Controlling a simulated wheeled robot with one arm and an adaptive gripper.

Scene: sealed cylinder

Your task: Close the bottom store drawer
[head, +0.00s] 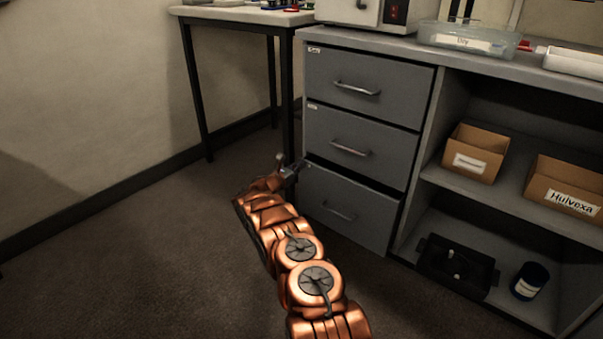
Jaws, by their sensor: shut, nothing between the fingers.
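The bottom store drawer (350,208) is the lowest of three grey drawers in the cabinet, with a metal bar handle (340,211). Its front stands slightly forward of the drawers above, so it looks a little open. My gripper (291,169) is shut and empty, near the upper left corner of that drawer front. I cannot tell whether it touches the drawer. My copper arm covers some floor in front of the cabinet, and the fingertips are small and dark.
The middle drawer (353,146) and top drawer (366,88) look shut. Shelves at right hold cardboard boxes (475,153), a black tray (457,266) and a dark blue container (529,281). A small table (243,16) stands at back left. The floor at left is clear.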

